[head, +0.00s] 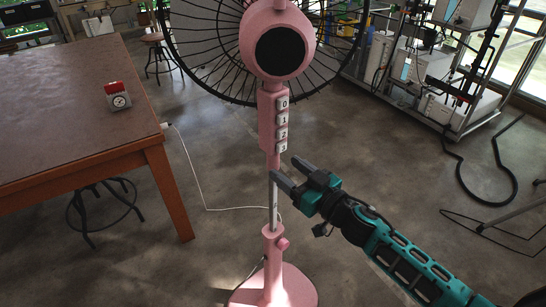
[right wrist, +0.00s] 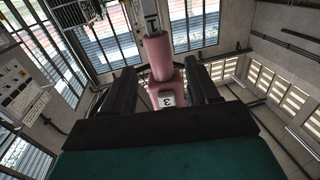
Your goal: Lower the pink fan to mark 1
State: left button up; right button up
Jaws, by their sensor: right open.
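The pink fan (head: 266,115) stands upright in the middle of the head view, seen from its motor side. Below its pink upper column, a bare silver pole (head: 273,205) runs into the pink lower tube (head: 272,255), which has a round pink knob (head: 283,243). My right gripper (head: 289,173) is open and empty beside the pole, just below the buttons. In the right wrist view, the fan's pink column (right wrist: 158,55) and the button marked 3 (right wrist: 167,99) show between its fingers. My left gripper is not in view.
Buttons marked 0 to 3 (head: 282,124) line the upper column. A brown table (head: 65,85) with a red-topped timer (head: 118,96) stands at left. A white cord (head: 190,165) lies on the floor. Shelving (head: 430,75) stands at back right.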

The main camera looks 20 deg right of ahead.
aim_at(277, 163)
jog(key=shift+x, duration=2.85)
grip_shut()
jog(key=shift+f, duration=0.1)
